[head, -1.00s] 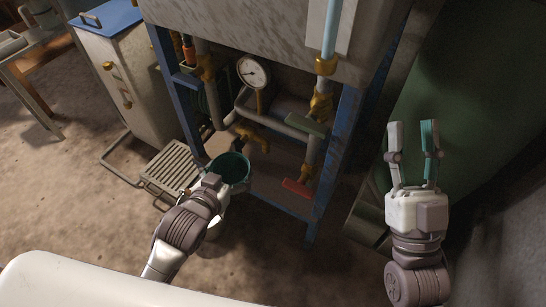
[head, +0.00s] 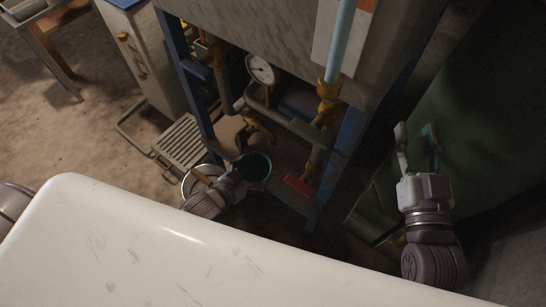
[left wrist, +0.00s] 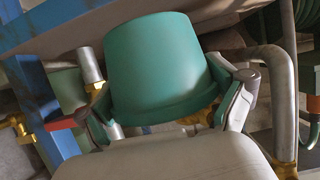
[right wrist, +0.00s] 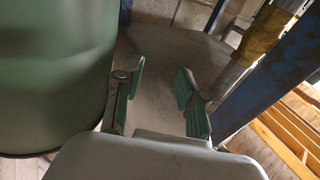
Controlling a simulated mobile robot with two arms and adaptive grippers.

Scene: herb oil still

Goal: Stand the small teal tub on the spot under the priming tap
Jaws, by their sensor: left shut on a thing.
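The small teal tub (head: 254,168) is held in my left gripper (head: 240,174), low at the front of the still's frame. In the left wrist view the tub (left wrist: 160,65) fills the upper middle, with the fingers on either side of it. The brass priming tap (head: 260,129) shows just above and behind the tub in the head view. The spot under the tap is not clearly visible, and I cannot tell whether the tub touches anything below. My right gripper (head: 417,146) is open and empty beside the large green vessel; its spread fingers also show in the right wrist view (right wrist: 158,98).
A pressure gauge (head: 261,69), pipes and a red-handled valve (head: 299,184) surround the tap area. The blue frame post (head: 335,157) stands to the right. The green vessel (head: 475,135) blocks the right.

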